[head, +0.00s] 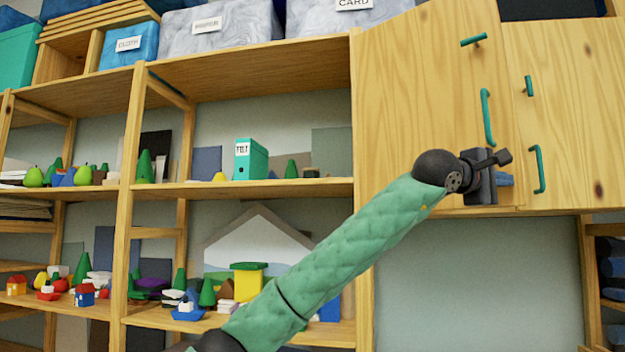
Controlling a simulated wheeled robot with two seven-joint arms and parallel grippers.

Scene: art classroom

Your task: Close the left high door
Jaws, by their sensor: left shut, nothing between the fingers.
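The left high door (420,100) is a light wood panel at the upper right of the head view. It stands slightly ajar, its right edge slanting in front of the closed-looking right high door (580,110). A green vertical handle (487,117) is near its right edge, with a short horizontal green bar (474,40) above. My left gripper (499,160) is shut and empty. It is in front of the door's lower right corner, below the handle, and hides part of that corner. I cannot tell whether it touches the door. My right gripper is not in view.
Open wooden shelves (240,190) on the left hold toy houses, trees and a green binder (250,159). Marbled boxes (220,27) stand on top. The right door has green handles (538,169). Below the doors is bare wall (480,280).

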